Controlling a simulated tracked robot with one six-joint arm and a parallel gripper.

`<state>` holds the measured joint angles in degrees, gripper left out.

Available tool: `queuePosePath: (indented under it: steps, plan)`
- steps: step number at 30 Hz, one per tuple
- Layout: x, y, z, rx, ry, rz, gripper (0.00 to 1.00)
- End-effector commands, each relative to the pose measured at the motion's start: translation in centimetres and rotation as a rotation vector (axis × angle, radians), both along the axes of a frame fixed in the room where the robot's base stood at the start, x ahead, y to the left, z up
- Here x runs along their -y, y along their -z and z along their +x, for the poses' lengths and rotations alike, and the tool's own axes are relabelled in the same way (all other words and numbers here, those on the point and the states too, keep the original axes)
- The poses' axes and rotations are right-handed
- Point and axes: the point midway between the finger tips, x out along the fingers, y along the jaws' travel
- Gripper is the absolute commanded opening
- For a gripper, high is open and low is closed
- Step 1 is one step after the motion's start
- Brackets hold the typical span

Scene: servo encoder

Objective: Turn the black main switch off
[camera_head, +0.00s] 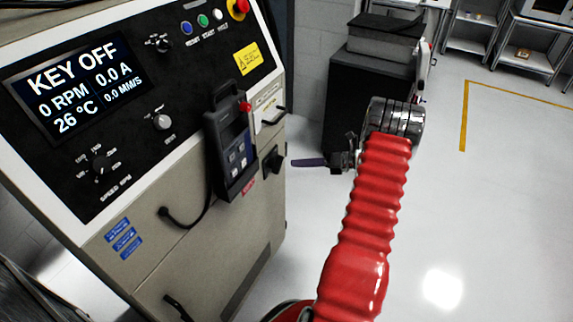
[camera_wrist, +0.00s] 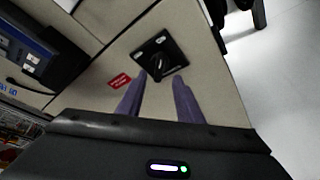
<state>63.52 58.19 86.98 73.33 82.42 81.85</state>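The black main switch (camera_head: 273,160) is on the beige side face of the machine cabinet, right of the hanging pendant. In the wrist view the switch (camera_wrist: 158,66) is a black knob on a square black plate. My gripper (camera_head: 293,162) points left at the switch, with its purple fingers seen nearly edge-on. In the wrist view my gripper (camera_wrist: 159,79) is open and empty, with the two fingertips apart just below the knob. The fingers appear close to the switch; I cannot tell whether they touch it.
A black pendant (camera_head: 231,150) with a red button hangs on the cabinet. A red label (camera_wrist: 120,80) is beside the switch plate. The control panel display (camera_head: 80,85) reads KEY OFF and 0 RPM. A dark cabinet (camera_head: 365,100) stands behind. The floor (camera_head: 480,200) at right is clear.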

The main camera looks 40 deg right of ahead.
Motion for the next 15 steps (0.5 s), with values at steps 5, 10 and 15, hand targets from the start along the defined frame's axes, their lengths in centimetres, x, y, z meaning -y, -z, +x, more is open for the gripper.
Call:
queuePosePath:
  steps: [5, 10, 15]
  plan:
    - [-1.7, 0.8, 2.2, -0.001, -0.002, 0.002, 0.33]
    - [-3.0, 1.4, 3.9, 0.0, -0.002, 0.002, 0.33]
    - [-3.5, 1.7, 4.8, -0.001, 0.0, 0.001, 0.33]
